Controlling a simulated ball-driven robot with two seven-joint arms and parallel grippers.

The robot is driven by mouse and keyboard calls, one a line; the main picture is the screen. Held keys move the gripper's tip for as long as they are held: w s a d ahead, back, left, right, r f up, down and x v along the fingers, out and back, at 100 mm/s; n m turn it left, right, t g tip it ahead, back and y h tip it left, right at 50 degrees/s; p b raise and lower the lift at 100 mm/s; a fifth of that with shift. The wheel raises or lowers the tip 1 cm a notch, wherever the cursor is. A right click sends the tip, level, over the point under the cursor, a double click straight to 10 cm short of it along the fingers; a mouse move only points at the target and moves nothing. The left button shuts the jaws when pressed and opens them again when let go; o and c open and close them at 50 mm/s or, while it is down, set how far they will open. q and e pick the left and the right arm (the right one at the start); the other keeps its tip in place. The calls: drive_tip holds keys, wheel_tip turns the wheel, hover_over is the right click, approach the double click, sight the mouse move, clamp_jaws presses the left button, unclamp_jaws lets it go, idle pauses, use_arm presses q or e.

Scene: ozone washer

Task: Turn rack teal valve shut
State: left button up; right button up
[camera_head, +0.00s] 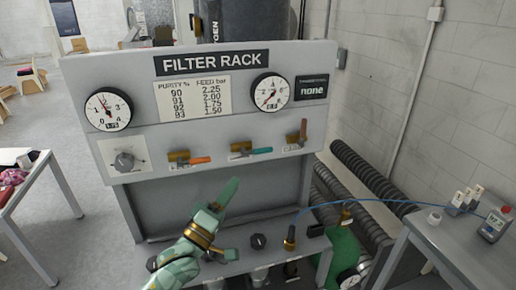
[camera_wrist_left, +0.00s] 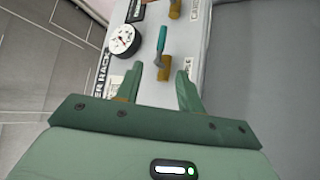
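The teal valve (camera_head: 258,151) is in the middle of the rack's lower panel, with a brass body and a teal lever lying sideways, pointing right in the head view. In the left wrist view the teal lever (camera_wrist_left: 161,40) points up the picture from its brass body (camera_wrist_left: 164,68). My left gripper (camera_head: 232,218) is open and empty, below and in front of the panel. In the left wrist view the open fingers (camera_wrist_left: 160,75) frame the valve body, apart from the lever. My right gripper is in neither view.
On the panel, an orange-handled valve (camera_head: 200,160) sits left of the teal one and a brown upright-handled valve (camera_head: 303,132) right. A round knob (camera_head: 124,161) is at far left. Two gauges (camera_head: 108,109) (camera_head: 270,92) sit above. A side table (camera_head: 465,245) stands at right.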

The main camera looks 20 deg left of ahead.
sight(258, 151)
use_arm(q)
drive_tip(key=p+x, duration=0.2)
drive_tip(key=x, duration=1.1)
drive_tip(key=shift+w, duration=0.15)
clamp_jaws()
